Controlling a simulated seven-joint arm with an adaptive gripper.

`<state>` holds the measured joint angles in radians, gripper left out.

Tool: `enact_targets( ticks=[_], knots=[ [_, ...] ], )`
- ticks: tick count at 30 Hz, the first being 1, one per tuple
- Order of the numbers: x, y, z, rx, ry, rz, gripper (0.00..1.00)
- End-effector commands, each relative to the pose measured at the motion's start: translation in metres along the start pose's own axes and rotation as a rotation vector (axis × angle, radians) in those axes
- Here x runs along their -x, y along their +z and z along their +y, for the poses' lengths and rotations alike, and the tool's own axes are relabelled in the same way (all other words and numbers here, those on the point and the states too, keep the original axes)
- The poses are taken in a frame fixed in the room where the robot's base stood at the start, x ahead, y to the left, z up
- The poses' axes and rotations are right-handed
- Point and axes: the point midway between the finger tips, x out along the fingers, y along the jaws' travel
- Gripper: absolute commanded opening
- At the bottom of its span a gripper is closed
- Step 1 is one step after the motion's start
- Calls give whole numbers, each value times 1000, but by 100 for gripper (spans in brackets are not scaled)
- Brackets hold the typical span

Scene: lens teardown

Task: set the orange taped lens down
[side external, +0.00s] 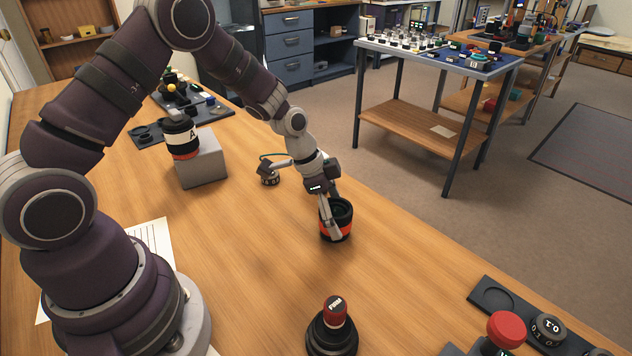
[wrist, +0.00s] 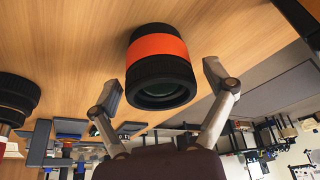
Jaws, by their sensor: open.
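The orange taped lens (side external: 337,219) is a black cylinder with an orange band, standing upright on the wooden table near its right edge. In the wrist view the lens (wrist: 159,65) lies just beyond the fingertips, with its dark round opening facing the camera. My gripper (side external: 333,215) is at the lens in the side view. In the wrist view my gripper (wrist: 168,82) has its two fingers spread wide, with clear space between them and the lens. The far finger is partly hidden in the side view.
A black-and-white lens marked A (side external: 181,137) stands on a grey block (side external: 203,162). A red-topped black part (side external: 333,325) stands in front. The table between is clear.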

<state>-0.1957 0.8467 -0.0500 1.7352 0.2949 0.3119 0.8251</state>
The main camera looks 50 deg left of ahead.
Motion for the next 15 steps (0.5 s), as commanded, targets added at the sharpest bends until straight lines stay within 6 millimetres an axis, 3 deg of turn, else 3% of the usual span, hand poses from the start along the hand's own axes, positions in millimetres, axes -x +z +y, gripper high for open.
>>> enact_targets(
  ticks=[4,7,15],
  knots=[
    [4,-1,0,0,-1,1,82],
    [18,-2,-1,0,-4,2,82],
    [86,-2,-2,1,-8,4,82]
  ],
)
